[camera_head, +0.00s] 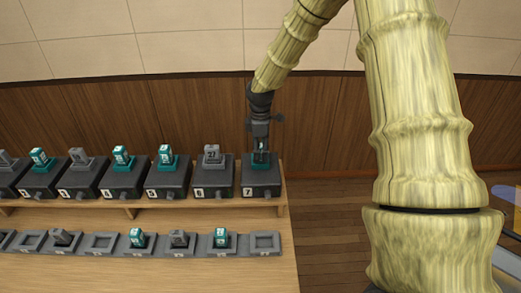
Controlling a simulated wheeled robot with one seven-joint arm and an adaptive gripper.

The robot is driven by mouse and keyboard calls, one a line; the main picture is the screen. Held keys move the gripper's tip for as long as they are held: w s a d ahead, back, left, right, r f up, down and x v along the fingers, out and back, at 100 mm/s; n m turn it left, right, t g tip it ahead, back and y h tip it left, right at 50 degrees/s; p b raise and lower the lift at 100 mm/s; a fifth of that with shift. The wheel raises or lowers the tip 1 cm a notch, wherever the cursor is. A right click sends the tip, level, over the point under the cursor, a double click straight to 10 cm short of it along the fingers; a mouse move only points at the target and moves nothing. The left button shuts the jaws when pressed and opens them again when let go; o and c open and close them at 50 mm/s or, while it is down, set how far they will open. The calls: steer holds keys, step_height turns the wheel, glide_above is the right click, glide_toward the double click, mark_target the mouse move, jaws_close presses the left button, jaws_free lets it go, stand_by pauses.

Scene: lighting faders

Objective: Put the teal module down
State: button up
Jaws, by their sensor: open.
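My gripper (261,146) points down over the rightmost black base, number 7 (260,187), on the raised shelf. Its jaws are open, around or just above a teal module (261,157) that sits in the teal-topped seat of that base. The jaws hide part of this module, and I cannot tell whether they touch it. Other teal modules stand on bases further left, one on the base left of number 6 (166,155) and one beyond it (121,155). Two more teal modules (137,238) (221,238) stand in the front row of grey trays.
A grey module (212,154) stands on base 6, close to the left of my gripper. The front row has empty trays, one at the right end (265,241). The wooden table (200,278) ends just right of base 7. A panelled wall rises behind.

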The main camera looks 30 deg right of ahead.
step_height(320, 180, up, 12)
steer(key=b, duration=0.4)
steer(key=shift+r, duration=0.15)
stand_by(0.3)
